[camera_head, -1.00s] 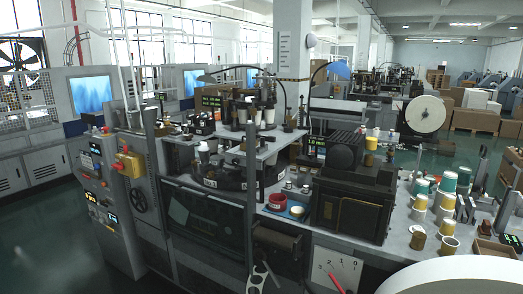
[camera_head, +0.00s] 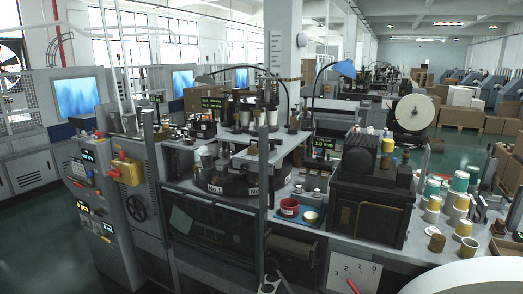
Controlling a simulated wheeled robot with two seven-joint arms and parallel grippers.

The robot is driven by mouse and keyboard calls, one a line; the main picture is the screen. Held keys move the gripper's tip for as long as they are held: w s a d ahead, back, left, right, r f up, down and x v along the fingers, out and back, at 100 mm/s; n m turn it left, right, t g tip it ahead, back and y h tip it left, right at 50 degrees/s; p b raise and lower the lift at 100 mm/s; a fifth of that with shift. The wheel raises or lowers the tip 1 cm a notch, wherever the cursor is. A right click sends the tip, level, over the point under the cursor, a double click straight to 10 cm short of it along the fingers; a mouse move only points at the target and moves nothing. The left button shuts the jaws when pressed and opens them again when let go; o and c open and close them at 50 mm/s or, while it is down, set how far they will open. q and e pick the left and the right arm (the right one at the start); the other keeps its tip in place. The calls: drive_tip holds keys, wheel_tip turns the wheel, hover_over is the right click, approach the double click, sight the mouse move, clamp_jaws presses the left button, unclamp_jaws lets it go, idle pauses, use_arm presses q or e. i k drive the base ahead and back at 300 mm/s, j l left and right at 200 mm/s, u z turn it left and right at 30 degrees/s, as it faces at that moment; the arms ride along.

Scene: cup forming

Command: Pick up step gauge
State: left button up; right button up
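I cannot pick out a step gauge with certainty. A white panel (camera_head: 353,270) with printed numbers and a red pointer (camera_head: 352,285) hangs at the front of the bench, low in the view. Small metal pieces (camera_head: 306,190) stand on the bench beside a blue tray (camera_head: 312,224); they are too small to identify. Neither my left nor my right gripper is in view.
A black machine housing (camera_head: 371,195) stands on the bench. A rotary table (camera_head: 226,180) is at centre. A control cabinet (camera_head: 97,205) stands left, with open floor (camera_head: 35,235) beside it.

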sight(272, 151)
drive_tip(key=i+j+z, duration=0.2)
drive_tip(key=j, duration=0.4)
drive_tip(key=i+j+z, duration=0.2)
drive_tip(key=j, duration=0.45)
drive_tip(key=i+j+z, duration=0.2)
drive_tip(key=j, duration=0.4)
drive_tip(key=j+z, duration=0.2)
drive_tip(key=j, duration=0.45)
